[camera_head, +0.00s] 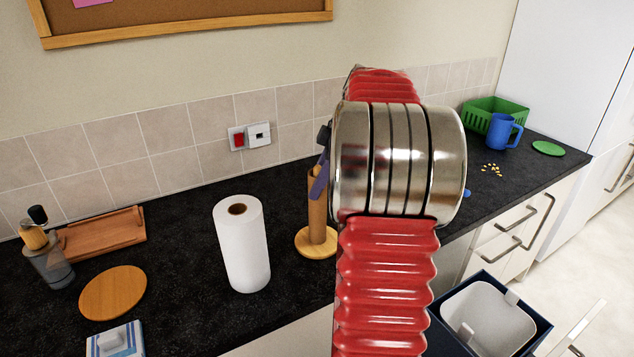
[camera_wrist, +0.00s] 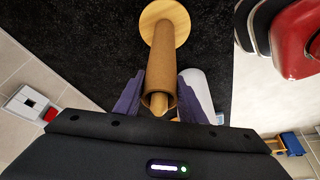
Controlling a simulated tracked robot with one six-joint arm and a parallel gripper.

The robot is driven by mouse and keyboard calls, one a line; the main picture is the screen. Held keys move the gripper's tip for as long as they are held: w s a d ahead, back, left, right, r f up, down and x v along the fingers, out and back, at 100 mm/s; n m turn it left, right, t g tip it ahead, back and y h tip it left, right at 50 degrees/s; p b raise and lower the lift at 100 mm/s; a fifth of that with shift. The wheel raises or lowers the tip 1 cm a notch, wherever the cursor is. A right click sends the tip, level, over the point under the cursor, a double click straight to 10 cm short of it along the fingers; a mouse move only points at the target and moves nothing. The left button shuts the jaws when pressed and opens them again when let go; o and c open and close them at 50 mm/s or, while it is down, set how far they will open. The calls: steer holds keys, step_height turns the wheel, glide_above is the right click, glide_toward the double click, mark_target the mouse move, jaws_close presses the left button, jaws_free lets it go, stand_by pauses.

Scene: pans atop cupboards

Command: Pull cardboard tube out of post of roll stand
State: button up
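The brown cardboard tube (camera_head: 318,220) stands upright around the post of the roll stand in the head view. The stand's round wooden base (camera_head: 314,243) rests on the dark counter. In the wrist view the tube (camera_wrist: 160,65) runs from the base (camera_wrist: 164,20) toward my gripper, and the pale post end (camera_wrist: 160,105) shows in its mouth. My gripper's purple fingers (camera_wrist: 161,85) lie on either side of the tube near its upper end. I cannot tell whether they press on it. In the head view one finger (camera_head: 318,180) overlaps the tube, and my arm hides part of the gripper.
A white paper roll (camera_head: 243,245) stands left of the stand. A wooden disc (camera_head: 113,292), bottle (camera_head: 46,255) and wooden tray (camera_head: 103,235) are farther left. A blue mug (camera_head: 502,132) and green basket (camera_head: 485,112) are at the right. A tiled wall runs behind.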

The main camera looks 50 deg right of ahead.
steer(key=c, duration=0.6)
steer(key=o, duration=1.1)
steer(key=shift+c, duration=0.2)
steer(key=shift+r, duration=0.1)
steer(key=v, duration=1.3)
steer(key=shift+s+r, duration=0.2)
steer(key=shift+d, duration=0.1)
